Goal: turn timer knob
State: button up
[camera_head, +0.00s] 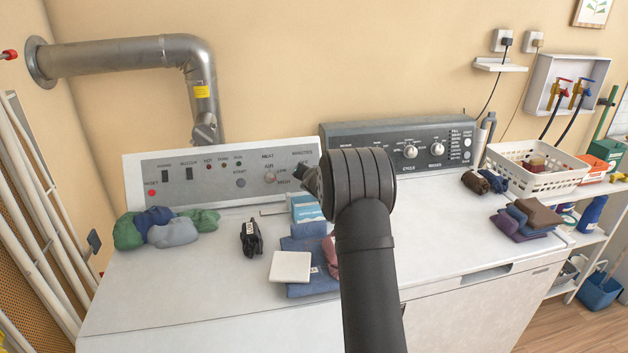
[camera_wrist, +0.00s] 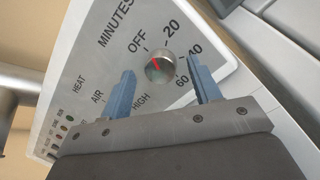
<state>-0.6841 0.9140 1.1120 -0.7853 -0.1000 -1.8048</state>
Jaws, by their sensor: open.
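The timer knob (camera_wrist: 160,66) is round and silver with a red pointer mark, on a white dial panel under MINUTES. Its printed marks read OFF, 20, 40 and 60, and the red mark lies on the side toward OFF. My gripper (camera_wrist: 160,72) is open, with one blue finger on each side of the knob in the wrist view. Gaps show between the fingers and the knob; I cannot tell the remaining depth. In the head view my gripper (camera_head: 311,182) is at the right end of the dryer panel (camera_head: 215,168), and my arm hides the timer knob.
Folded cloths (camera_head: 303,262), a white square (camera_head: 290,267), a black clip-like item (camera_head: 251,238) and a blue-white box (camera_head: 306,208) lie below the panel. Bundled cloths (camera_head: 174,233) sit at left. The washer panel (camera_head: 420,146) stands close to my arm's right. The dryer top's front left is clear.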

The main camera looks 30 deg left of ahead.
jog(key=v, duration=1.6)
jog(key=w+a+f+n, duration=0.2)
jog(key=w+a+n, duration=0.1)
jog(key=w, duration=0.1)
jog(key=w+a+f+n, duration=0.2)
jog(key=w+a+n, duration=0.1)
jog(key=a, duration=0.1)
jog(key=w+a+f+n+g+y, duration=0.1)
jog(key=w+a+f+n, duration=0.1)
jog(key=w+a+n, duration=0.1)
jog(key=shift+w+a+f+n, duration=0.25)
jog(key=shift+w+a+n, duration=0.25)
jog(key=shift+w, duration=0.3)
jog(key=shift+c, duration=0.3)
jog(key=c, duration=0.9)
